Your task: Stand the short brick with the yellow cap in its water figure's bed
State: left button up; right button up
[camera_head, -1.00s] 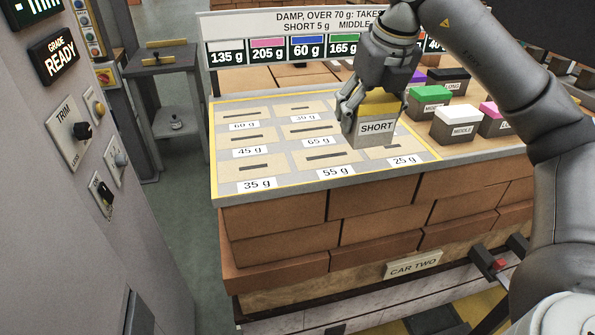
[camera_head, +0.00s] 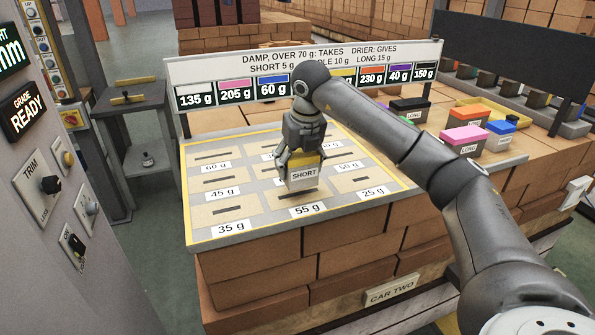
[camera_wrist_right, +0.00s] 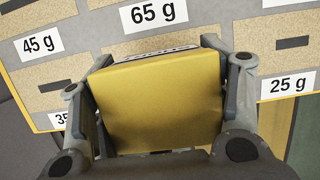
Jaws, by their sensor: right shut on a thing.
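The short brick with the yellow cap (camera_head: 304,177) is upright in my right gripper (camera_head: 302,157), its SHORT label facing the head camera. The gripper is shut on its sides. The brick is over the middle column of the bed board (camera_head: 235,228), behind the 55 g label (camera_head: 307,210); part of that bed's slot shows below it. The wrist view shows the yellow cap (camera_wrist_right: 158,100) between the fingers, with the 65 g label beyond and 25 g at right. I cannot tell the gap below the brick. My left gripper is not in view.
The water sign (camera_head: 300,72) stands behind the board; my right arm hides its yellow figure and some others. Capped bricks, including a pink one (camera_head: 464,138) and an orange one (camera_head: 471,114), stand to the right. A control panel (camera_head: 55,200) is at left.

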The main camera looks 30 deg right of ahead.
aim_at(297, 175)
jog(key=p+x, duration=0.2)
jog(key=x, duration=0.1)
jog(key=shift+a, duration=0.1)
jog(key=shift+f, duration=0.4)
jog(key=o, duration=1.9)
jog(key=shift+s+f, duration=0.15)
jog(key=shift+c, duration=0.2)
